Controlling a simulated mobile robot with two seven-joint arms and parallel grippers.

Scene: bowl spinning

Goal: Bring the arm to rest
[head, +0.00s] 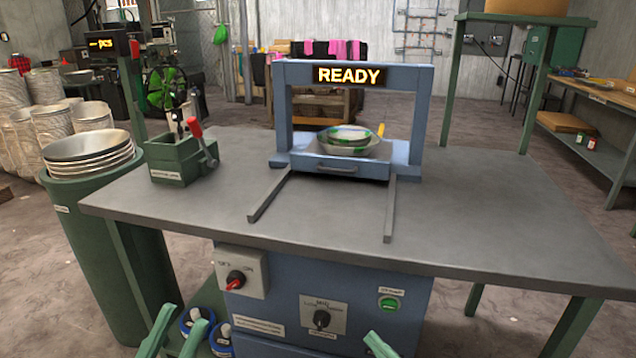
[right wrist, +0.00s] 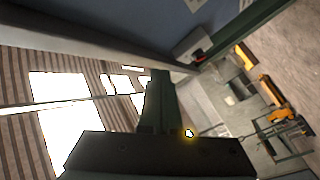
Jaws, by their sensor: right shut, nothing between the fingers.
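My left gripper (head: 183,318) shows at the bottom left of the head view, with its two green fingers apart and nothing seen between them. My right gripper (head: 374,338) shows only as a green tip at the bottom edge, in front of the blue cabinet. In the right wrist view the right gripper's green fingers (right wrist: 158,100) are together, with nothing held. A metal bowl (head: 348,146) with a green and white piece inside sits in the blue frame machine (head: 425,110), whose sign reads READY. Both grippers are low, below the grey tabletop (head: 300,225).
A stack of metal bowls (head: 88,148) stands on a green drum at left. A green box (head: 178,160) with a red-handled lever is on the tabletop. The blue cabinet front has a red switch (head: 236,281), a dark knob (head: 321,319) and a green button (head: 388,303). The tabletop's right side is clear.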

